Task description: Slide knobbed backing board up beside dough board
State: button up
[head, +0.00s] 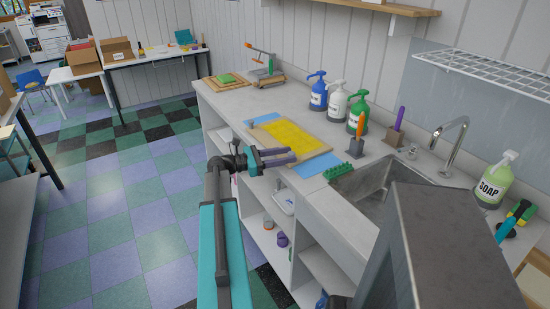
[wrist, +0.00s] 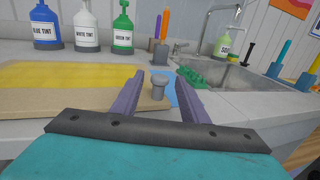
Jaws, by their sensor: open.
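A tan board with a yellow sheet (head: 292,137) on it, which I take as the knobbed backing board (wrist: 60,104), lies flat on the counter near its front edge. A grey knob (wrist: 160,88) stands at its right end in the wrist view. My gripper (head: 291,153) is open at the front of this board, its two purple fingers on either side of the knob; I cannot tell whether they touch it. The fingers hide the knob in the head view. Boards with a green slab (head: 229,79), perhaps the dough board, lie at the counter's far end.
A blue mat (head: 318,166) shows under the board. Blue (head: 318,92), white (head: 337,102) and green (head: 357,113) pump bottles stand behind it. A green studded block (head: 338,171) and the sink (head: 375,185) are to the right. The counter toward the far end is mostly clear.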

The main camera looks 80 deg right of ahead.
aim_at(300, 160)
jog(key=shift+p+x, duration=0.45)
jog(key=shift+x, duration=2.55)
grip_shut()
